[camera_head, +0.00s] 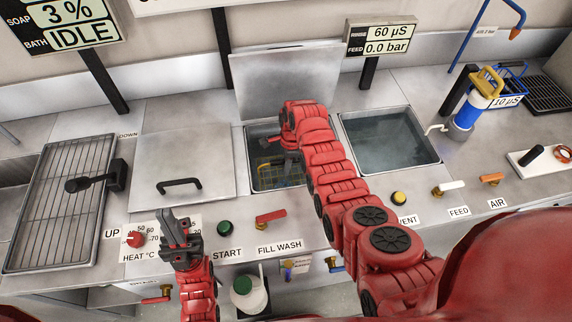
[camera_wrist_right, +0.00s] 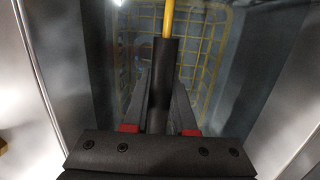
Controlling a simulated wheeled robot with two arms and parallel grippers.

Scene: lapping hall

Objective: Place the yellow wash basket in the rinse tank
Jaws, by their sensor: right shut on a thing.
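The yellow wire wash basket (camera_head: 284,180) sits low in the middle tank (camera_head: 249,160), below the raised lid. My right gripper (camera_head: 284,147) reaches down over that tank and partly hides the basket. In the right wrist view, its fingers (camera_wrist_right: 160,100) are shut on the black grip of the basket's yellow upright handle (camera_wrist_right: 168,22), with the basket's wire mesh (camera_wrist_right: 207,65) below. The rinse tank (camera_head: 390,140), right of the middle tank, is open and holds water with no basket in it. My left gripper (camera_head: 174,226) is open and empty above the front panel.
The raised lid (camera_head: 288,80) stands behind the middle tank. A closed cover (camera_head: 182,160) lies left of it and a wire rack (camera_head: 62,200) further left. A blue canister (camera_head: 465,115) and a spout (camera_head: 435,128) stand at the rinse tank's right edge. Valves line the front.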

